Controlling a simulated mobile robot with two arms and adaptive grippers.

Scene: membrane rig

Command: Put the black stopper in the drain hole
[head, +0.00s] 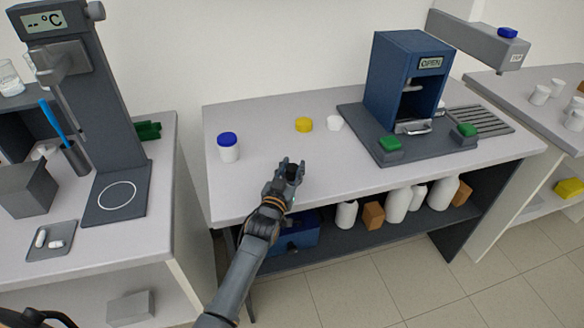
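My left gripper (291,166) is over the front part of the middle bench, left of the blue rig. A small dark piece, which looks like the black stopper (292,171), sits between its fingers, and they appear closed on it. The fingers hide part of it. The blue membrane rig (392,78) stands on a dark base plate at the bench's right, with a sign reading OPEN and a metal part in its opening. I cannot make out the drain hole. My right gripper is not in view.
The bench top (345,172) is clear between gripper and rig.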

